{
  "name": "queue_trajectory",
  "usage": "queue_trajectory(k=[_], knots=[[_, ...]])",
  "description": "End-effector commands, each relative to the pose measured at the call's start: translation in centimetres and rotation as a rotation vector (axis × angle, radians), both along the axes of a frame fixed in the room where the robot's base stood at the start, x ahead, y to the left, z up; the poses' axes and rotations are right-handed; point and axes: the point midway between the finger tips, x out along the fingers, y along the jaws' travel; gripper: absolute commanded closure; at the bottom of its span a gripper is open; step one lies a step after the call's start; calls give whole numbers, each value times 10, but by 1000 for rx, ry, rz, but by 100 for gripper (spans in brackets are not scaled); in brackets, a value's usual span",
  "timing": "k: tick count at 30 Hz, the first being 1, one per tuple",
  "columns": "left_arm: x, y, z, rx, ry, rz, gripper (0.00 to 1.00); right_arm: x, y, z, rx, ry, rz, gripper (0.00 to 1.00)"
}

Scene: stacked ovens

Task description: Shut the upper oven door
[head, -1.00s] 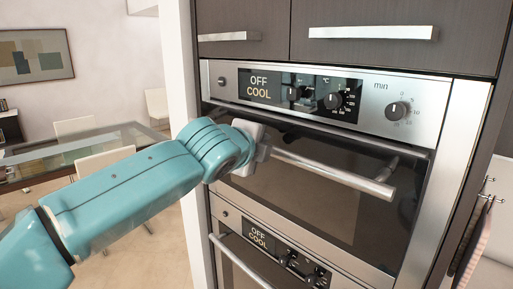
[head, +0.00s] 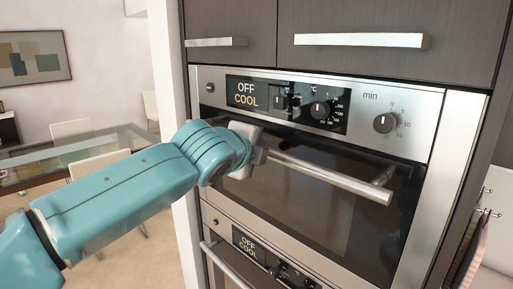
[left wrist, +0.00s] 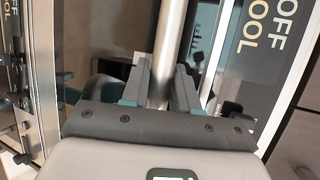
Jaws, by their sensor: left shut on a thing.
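The upper oven door (head: 325,210) is a dark glass panel with a long metal bar handle (head: 330,178). It stands upright and looks shut or nearly shut against the oven front; I cannot tell whether a thin gap is left at its top edge. My left gripper (head: 262,150) is shut on the left end of this handle. In the left wrist view, the handle bar (left wrist: 172,35) runs between the two fingers of my left gripper (left wrist: 162,88). My arm hides part of the door's left edge. My right gripper is in neither view.
The control panel (head: 310,105) with knobs and an "OFF COOL" display is just above the door. A lower oven (head: 225,262) with its own handle is below. Dark cabinets (head: 390,75) are above. A glass table (head: 65,155) and chairs stand at the left.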

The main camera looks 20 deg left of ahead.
Motion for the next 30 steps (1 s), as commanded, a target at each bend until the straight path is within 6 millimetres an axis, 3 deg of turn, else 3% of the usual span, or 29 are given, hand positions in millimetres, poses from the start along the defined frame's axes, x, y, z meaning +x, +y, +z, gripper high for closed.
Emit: queue_trajectory(k=[3, 4, 6, 17, 20, 30], knots=[[1, -2, 3, -3, -8, -6, 100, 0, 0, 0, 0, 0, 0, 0], [1, -2, 3, -3, -8, -6, 68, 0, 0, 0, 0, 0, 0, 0], [1, -2, 3, -2, -8, -5, 51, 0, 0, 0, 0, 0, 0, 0], [-3, -3, 3, -1, -8, -4, 51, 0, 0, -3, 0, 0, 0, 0], [-17, -3, 7, -2, -9, -4, 51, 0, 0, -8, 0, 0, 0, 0], [-101, -6, 35, -2, -10, -7, 51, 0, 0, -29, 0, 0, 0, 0]])
